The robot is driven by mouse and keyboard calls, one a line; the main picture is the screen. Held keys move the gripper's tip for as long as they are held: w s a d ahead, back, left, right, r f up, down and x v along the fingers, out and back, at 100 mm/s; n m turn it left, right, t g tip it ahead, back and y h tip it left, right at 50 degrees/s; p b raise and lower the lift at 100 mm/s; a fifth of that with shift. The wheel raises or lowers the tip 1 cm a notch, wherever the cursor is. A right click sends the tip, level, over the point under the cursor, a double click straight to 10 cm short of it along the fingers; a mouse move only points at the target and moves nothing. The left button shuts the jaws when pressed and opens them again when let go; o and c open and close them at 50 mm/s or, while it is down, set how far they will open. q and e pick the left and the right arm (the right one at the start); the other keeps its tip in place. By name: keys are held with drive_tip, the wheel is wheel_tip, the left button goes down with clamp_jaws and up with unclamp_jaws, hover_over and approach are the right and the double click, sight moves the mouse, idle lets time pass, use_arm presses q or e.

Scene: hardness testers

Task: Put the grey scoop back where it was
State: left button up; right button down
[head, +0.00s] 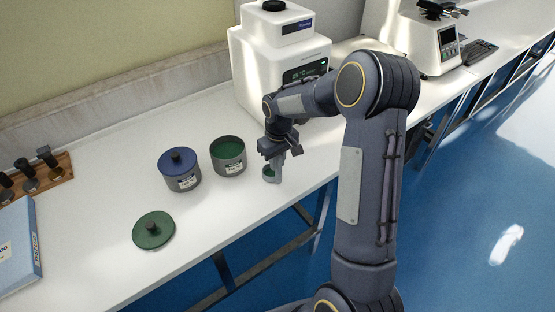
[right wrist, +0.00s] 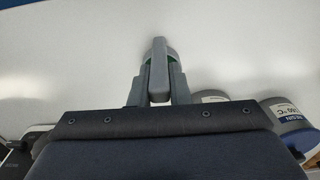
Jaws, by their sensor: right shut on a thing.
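My right gripper (head: 274,157) is shut on the grey scoop (head: 270,174) and holds it upright over the white bench, to the right of the open jar. Some green shows in the scoop's bowl. In the right wrist view the scoop's grey handle (right wrist: 159,68) stands between my fingers (right wrist: 158,92), with green showing beside it. I cannot tell whether the scoop touches the bench. The open grey jar (head: 229,164) holds green material. Its likely lid, a green disc with a dark knob (head: 153,231), lies on the bench. My left gripper is not in view.
A blue-lidded jar (head: 181,172) stands left of the open jar. A wooden rack (head: 57,167) with dark-topped items and a blue binder (head: 20,245) are at far left. A white machine (head: 250,75) stands behind my gripper. The front middle of the bench is clear.

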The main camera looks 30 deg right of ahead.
drive_tip(key=c, duration=1.4)
unclamp_jaws()
drive_tip(key=shift+f, duration=0.1)
drive_tip(key=shift+o, duration=0.2)
drive_tip(key=r, duration=1.2)
drive_tip(key=shift+s, duration=0.3)
drive_tip(key=shift+s+r, duration=0.15)
drive_tip(key=shift+r, duration=0.1)
drive_tip(key=s+a+r+m+t+y, duration=0.1)
drive_tip(key=s+a+r, duration=0.15)
drive_tip(key=s, duration=0.35)
drive_tip(key=s+a+r+t+y, duration=0.1)
drive_tip(key=s+a+r, duration=0.15)
drive_tip(key=s, duration=0.35)
drive_tip(key=s+a+f+m+t+y, duration=0.1)
drive_tip(key=s+a, duration=0.2)
drive_tip(key=s, duration=0.4)
drive_tip(key=s+a+f+t, duration=0.2)
drive_tip(key=s+a, duration=0.1)
drive_tip(key=s, duration=0.3)
drive_tip(key=shift+s+a+m+y, duration=0.35)
drive_tip(key=shift+a+m+y, duration=0.05)
